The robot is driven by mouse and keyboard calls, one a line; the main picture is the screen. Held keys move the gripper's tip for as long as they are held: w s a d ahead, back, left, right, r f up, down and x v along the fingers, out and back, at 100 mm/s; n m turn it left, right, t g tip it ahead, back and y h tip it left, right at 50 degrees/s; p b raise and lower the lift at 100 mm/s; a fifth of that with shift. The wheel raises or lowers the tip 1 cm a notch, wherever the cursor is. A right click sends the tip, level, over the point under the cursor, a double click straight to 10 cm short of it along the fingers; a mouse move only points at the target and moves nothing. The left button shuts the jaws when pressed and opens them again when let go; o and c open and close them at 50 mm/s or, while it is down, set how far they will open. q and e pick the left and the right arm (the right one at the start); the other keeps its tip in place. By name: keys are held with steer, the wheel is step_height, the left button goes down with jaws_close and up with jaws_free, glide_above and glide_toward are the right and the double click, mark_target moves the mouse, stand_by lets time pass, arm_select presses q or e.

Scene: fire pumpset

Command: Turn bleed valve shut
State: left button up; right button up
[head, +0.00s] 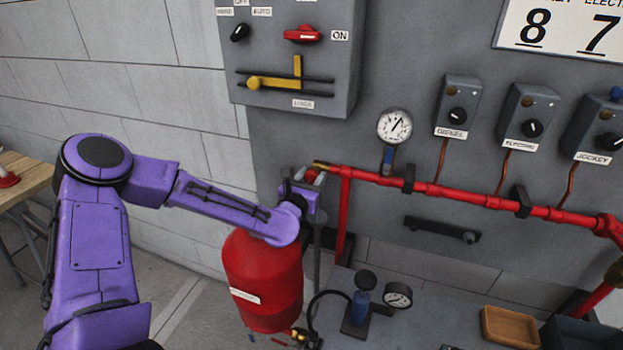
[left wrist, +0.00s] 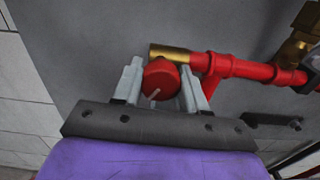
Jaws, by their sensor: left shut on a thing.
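The bleed valve's round red knob (left wrist: 161,80) with a pale pointer line sits between the two fingers of my left gripper (left wrist: 160,88) in the left wrist view. The fingers are shut on it from both sides. The pointer line slants toward the lower left. The brass end (left wrist: 172,51) of the red pipe (left wrist: 235,67) lies just beyond the knob. In the head view my left gripper (head: 312,178) is at the left end of the red pipe (head: 450,192), and the knob is mostly hidden there. My right gripper is not in view.
A pressure gauge (head: 394,127) stands on the pipe to the right. A red tank (head: 262,280) stands below my left forearm. A grey control box (head: 292,60) hangs above. A blue hand pump (head: 360,308), a second gauge (head: 397,296) and a brown tray (head: 510,326) are lower right.

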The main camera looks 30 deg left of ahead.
arm_select(q)
steer(key=m+b, duration=0.1)
steer(key=m, duration=0.2)
steer(key=shift+m, duration=0.3)
steer(key=m+b, duration=0.1)
steer(key=m, duration=0.2)
steer(key=shift+m, duration=0.4)
steer(key=m+b, duration=0.1)
steer(key=m, duration=0.8)
steer(key=shift+b, duration=0.4)
steer(key=m, duration=0.3)
steer(key=shift+r+m+b, duration=0.1)
steer(key=shift+m+b, duration=0.2)
steer(key=m, duration=0.3)
steer(key=shift+m, duration=0.3)
steer(key=m+b, duration=0.1)
steer(key=m, duration=0.5)
steer(key=shift+b, duration=0.3)
steer(key=shift+m, duration=0.3)
steer(key=o, duration=1)
